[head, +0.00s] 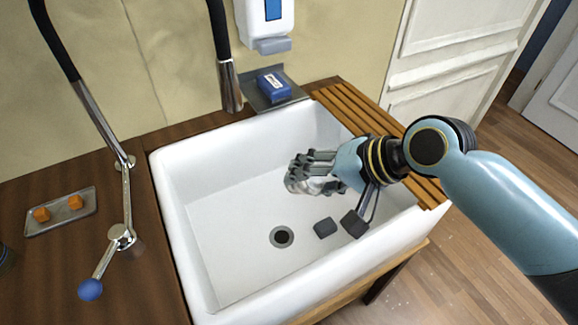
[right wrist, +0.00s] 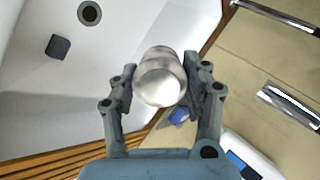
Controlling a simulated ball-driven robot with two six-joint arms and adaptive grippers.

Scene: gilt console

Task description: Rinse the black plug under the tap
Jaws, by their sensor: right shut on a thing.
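My right gripper (head: 312,172) is over the white sink (head: 172,232), shut on a rounded silvery thing (head: 300,187). In the right wrist view the silvery thing (right wrist: 161,78) sits between the two fingers (right wrist: 160,88). A small dark block (head: 325,228) rests on the basin floor, right of the drain (head: 282,237); it also shows in the right wrist view (right wrist: 58,47). It may be the black plug. The tap's chrome spout (head: 231,88) hangs from a black hose above the basin's back, left of my gripper. No water is seen running. My left gripper is out of view.
A blue-ended tap lever (head: 90,289) stands left of the sink. A tray (head: 60,212) with two orange blocks lies on the left counter. A blue box (head: 274,86) sits on a shelf under a white dispenser (head: 265,22). Wooden slats (head: 345,107) border the right.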

